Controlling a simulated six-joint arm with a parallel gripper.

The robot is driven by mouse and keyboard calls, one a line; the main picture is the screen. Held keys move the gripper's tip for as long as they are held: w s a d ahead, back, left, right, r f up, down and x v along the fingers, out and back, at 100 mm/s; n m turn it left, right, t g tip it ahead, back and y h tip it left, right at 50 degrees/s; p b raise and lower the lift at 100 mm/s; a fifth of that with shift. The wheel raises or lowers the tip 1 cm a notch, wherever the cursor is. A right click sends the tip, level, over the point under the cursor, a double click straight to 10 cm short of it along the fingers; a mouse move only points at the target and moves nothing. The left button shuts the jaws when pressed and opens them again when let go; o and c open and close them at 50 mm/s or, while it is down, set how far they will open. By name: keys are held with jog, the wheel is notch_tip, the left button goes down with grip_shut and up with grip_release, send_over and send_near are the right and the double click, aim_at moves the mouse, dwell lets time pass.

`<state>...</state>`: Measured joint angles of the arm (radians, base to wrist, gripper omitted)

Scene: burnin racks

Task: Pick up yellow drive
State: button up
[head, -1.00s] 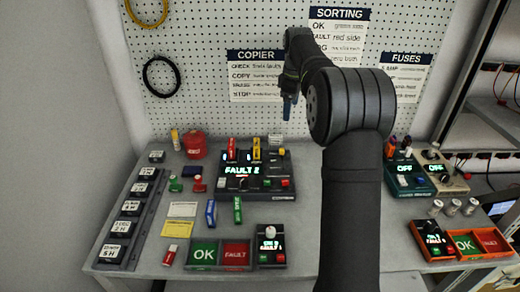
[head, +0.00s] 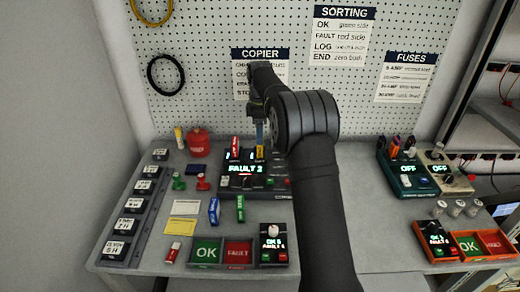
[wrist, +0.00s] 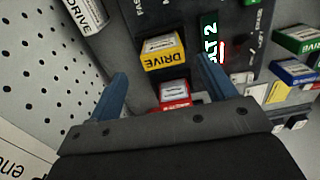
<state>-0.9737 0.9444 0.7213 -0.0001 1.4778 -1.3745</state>
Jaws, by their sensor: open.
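The yellow drive (wrist: 162,52) shows in the wrist view, labelled DRIVE and standing in the copier (wrist: 228,20). In the head view the yellow drive (head: 260,152) stands upright in the copier's right slot, partly hidden by my gripper. My gripper (wrist: 161,70) is open and empty. Its blue fingers lie to either side of the yellow drive's near edge in the wrist view. In the head view my gripper (head: 259,133) is just above the yellow drive. I cannot tell the exact height gap.
A red drive (wrist: 173,93) stands beside the yellow one, also between the finger lines in the wrist view. Blue (head: 214,210) and green (head: 240,208) drives lie in front of the copier. The pegboard (head: 215,70) rises behind.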

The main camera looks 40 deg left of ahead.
aim_at(260, 149)
jog(key=shift+s+d+f, duration=0.1)
jog(key=shift+f, duration=1.55)
jog(key=shift+s+d+f, duration=0.1)
jog(key=shift+f, duration=1.55)
jog(key=c, duration=1.2)
jog(key=shift+a+r, duration=0.1)
jog(key=shift+r, duration=0.05)
